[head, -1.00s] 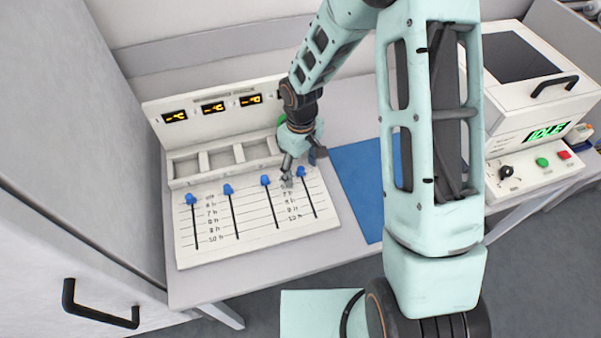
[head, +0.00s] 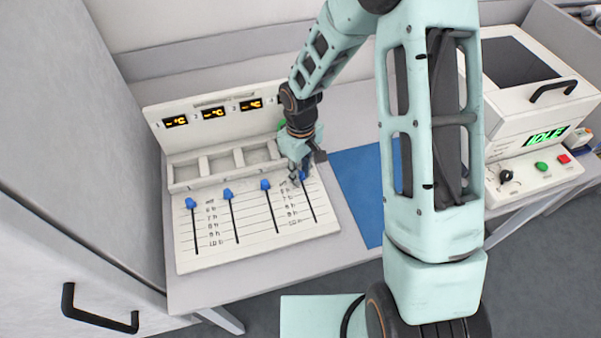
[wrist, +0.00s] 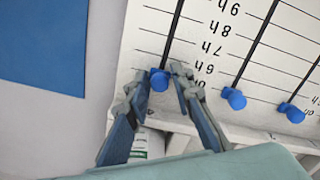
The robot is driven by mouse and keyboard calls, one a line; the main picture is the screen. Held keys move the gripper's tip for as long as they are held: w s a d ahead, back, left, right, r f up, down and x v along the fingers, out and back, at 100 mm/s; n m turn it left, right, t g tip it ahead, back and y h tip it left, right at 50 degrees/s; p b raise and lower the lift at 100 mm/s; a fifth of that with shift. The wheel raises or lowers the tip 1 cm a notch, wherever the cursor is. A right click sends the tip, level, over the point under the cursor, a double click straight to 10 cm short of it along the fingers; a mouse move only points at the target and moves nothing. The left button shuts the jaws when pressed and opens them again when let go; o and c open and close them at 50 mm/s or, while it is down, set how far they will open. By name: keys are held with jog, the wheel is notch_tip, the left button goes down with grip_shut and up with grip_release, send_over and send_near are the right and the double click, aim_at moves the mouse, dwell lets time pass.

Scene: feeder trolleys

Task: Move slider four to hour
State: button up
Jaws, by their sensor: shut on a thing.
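The slider panel (head: 262,238) is white with hour lines and several blue slider knobs in black slots. Slider four's blue knob (head: 303,175) is the rightmost in the head view and the leftmost in the wrist view (wrist: 159,80). It is at the top end of its slot, about level with the neighbouring knobs, near the 6 h mark. My gripper (head: 298,178) is at this knob; in the wrist view its fingertips (wrist: 161,82) are on either side of it, shut on it. In the head view my gripper partly hides the knob and the nearby labels.
The other blue knobs (head: 265,184) (head: 228,194) (head: 191,203) stand to the left. Behind them are a compartment tray (head: 180,185) and temperature displays (head: 213,111). A blue mat (head: 358,190) lies right of the panel. A machine reading IDLE (head: 525,95) stands further right.

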jog(key=shift+s+d+f, duration=0.15)
jog(key=shift+s+f, duration=0.05)
jog(key=shift+s+d, duration=0.2)
jog(key=shift+s, duration=0.4)
jog(key=shift+s+d, duration=0.15)
jog(key=shift+s, duration=0.4)
jog(key=o, duration=1.6)
jog(key=shift+w, duration=0.15)
jog(key=shift+a, duration=0.1)
jog(key=shift+w+r, duration=0.1)
jog(key=shift+w, duration=0.05)
jog(key=shift+r, duration=0.15)
notch_tip(320, 180, up, 6)
jog(key=p, duration=0.4)
